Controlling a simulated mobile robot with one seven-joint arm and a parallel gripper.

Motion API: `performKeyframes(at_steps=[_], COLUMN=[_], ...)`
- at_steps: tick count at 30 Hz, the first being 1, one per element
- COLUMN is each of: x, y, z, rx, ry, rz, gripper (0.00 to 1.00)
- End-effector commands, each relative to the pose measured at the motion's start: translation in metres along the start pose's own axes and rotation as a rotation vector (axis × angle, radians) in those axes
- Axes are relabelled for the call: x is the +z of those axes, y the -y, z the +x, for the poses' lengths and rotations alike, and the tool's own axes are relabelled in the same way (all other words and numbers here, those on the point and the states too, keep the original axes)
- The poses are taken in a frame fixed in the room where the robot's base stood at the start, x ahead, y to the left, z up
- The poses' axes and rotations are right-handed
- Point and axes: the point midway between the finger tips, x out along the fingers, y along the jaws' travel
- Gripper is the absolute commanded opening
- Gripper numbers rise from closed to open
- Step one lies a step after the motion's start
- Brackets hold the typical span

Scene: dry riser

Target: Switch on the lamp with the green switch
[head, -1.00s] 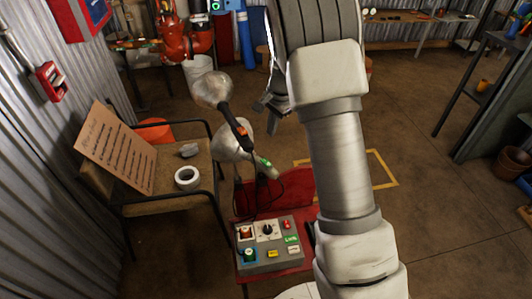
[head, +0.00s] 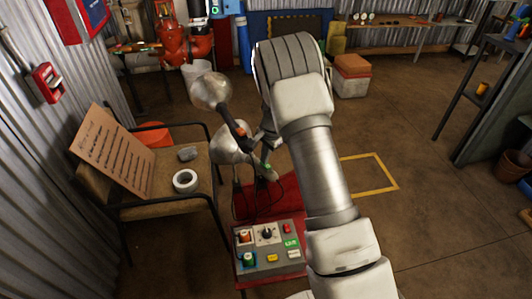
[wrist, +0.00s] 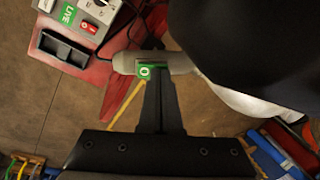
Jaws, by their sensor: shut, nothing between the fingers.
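The lamp with the green switch (head: 230,146) stands at the back of a red bench, below and right of a second lamp with an orange switch (head: 211,92). The green switch (wrist: 146,72) sits on the lamp's grey stem and shows a white O mark in the wrist view. My gripper (wrist: 158,48) is shut and empty. Its narrow fingers overlap the right edge of the switch in the wrist view; I cannot tell whether they touch it. In the head view my gripper (head: 258,146) is beside the lamp's stem, partly hidden by my arm.
A grey control box (head: 268,248) with a knob, coloured switches and a green label sits on the red bench (head: 285,195). A chair (head: 150,208) at left holds a cardboard sign (head: 110,148) and a white tape roll (head: 185,181). Open floor lies to the right.

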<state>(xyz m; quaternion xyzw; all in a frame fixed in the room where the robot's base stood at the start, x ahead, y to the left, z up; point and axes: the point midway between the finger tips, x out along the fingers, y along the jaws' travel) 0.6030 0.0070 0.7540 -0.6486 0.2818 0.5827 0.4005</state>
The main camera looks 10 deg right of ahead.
Motion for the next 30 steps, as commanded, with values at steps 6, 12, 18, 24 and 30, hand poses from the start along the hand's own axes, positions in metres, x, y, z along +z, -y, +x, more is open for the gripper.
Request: performKeyframes(at_steps=[6,12,18,24,30], x=[0.000,0.001,0.001,0.001,0.002], y=[0.000,0.000,-0.001,0.002,0.001], z=[0.001,0.001,0.007,0.016,0.017], rx=[0.000,0.020,0.103,0.112,0.112], ry=[0.000,0.002,0.001,0.001,0.002], rz=[0.000,-0.003,-0.003,0.000,0.001], gripper=[0.00,0.00,0.00,0.00,0.00])
